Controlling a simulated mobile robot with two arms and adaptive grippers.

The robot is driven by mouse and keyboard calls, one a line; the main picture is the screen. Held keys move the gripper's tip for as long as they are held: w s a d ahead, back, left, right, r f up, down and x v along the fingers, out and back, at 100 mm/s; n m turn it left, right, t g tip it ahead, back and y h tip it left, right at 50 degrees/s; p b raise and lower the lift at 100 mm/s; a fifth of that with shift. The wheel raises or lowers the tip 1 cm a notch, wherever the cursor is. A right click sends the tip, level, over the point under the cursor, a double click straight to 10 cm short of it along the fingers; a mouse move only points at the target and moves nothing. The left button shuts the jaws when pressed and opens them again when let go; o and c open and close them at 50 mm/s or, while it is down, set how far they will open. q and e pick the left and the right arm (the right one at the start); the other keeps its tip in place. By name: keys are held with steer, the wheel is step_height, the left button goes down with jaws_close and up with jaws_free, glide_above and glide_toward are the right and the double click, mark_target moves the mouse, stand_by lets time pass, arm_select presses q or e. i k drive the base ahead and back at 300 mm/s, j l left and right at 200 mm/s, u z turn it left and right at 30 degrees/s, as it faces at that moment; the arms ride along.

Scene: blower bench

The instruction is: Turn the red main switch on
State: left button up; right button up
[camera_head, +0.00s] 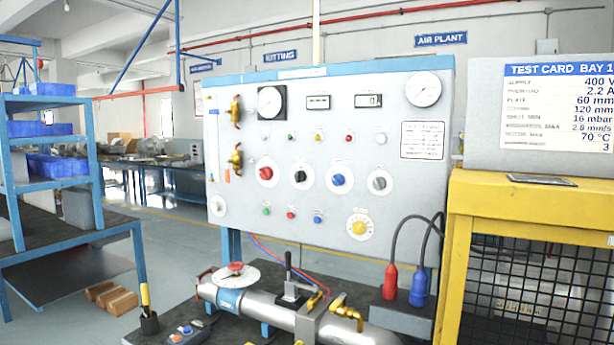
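A red rotary knob (266,173) on a round white dial sits at the left of a row of knobs on the grey upright panel (330,255). It is the red knob that most looks like a main switch, but its label is too small to read. I cannot tell which position it points to. To its right in the same row are a black knob (300,176), a blue knob (338,180) and a grey knob (379,183). Neither of my grippers is in view. Nothing covers the red knob.
Below the panel, a bench holds a silver pipe (270,314) with a red-hubbed dial (236,270), and red (390,283) and blue (418,287) plugs on cables. A yellow mesh cage (500,205) stands right, a blue shelf (50,104) left. The space before the knobs looks clear.

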mark_target(266, 174)
steer(key=i+j+z, duration=0.1)
steer(key=z, duration=0.25)
steer(key=j+z, duration=0.4)
steer(key=i+j+z, duration=0.1)
steer(key=z, duration=0.25)
steer(key=j+z, duration=0.15)
steer(key=j, duration=0.45)
steer(key=j+z, duration=0.2)
steer(key=j, duration=0.4)
steer(key=j+z, duration=0.15)
steer(key=j, duration=0.4)
steer(key=k+j+z, duration=0.2)
steer(key=j, duration=0.4)
steer(key=j+z, duration=0.15)
steer(key=j, duration=0.4)
